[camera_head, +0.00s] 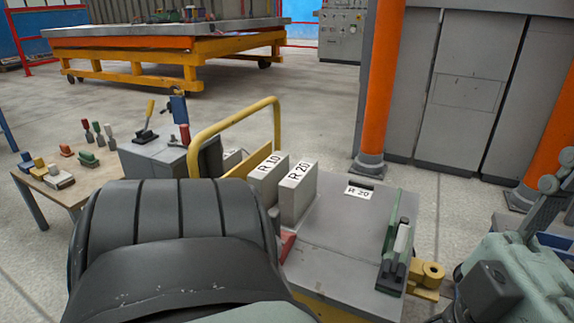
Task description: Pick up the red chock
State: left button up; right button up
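A red piece (287,244), which may be the red chock, shows at the near left edge of the grey panel mould (335,235). Most of it is hidden behind my large black arm link. My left gripper is not visible; that arm link fills the lower middle of the view. Grey linkage that looks like my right gripper (548,190) is at the right edge, well away from the red piece and partly cut off. I cannot tell whether it is open.
Grey blocks marked R 10 (268,175) and R 20 (297,192) stand on the mould. A green-and-grey clamp (396,245) is at its right side. A wooden table (88,180) with small coloured parts is at left, beside a grey box (160,155). An orange post (380,90) rises behind.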

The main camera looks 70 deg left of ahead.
aim_at(287, 239)
jog(key=u, duration=0.5)
jog(key=i+u, duration=0.1)
jog(key=u, duration=0.4)
jog(key=l+u, duration=0.1)
jog(key=u, duration=0.4)
jog(key=l+u, duration=0.1)
jog(key=u, duration=0.35)
jog(key=i+l+u, duration=0.1)
jog(key=u, duration=0.4)
jog(key=j+z, duration=0.2)
jog(key=z, duration=0.95)
jog(key=i+j+z, duration=0.15)
jog(key=j+z, duration=0.1)
jog(key=j, duration=0.2)
jog(key=i+j+u, duration=0.1)
jog(key=u, duration=0.2)
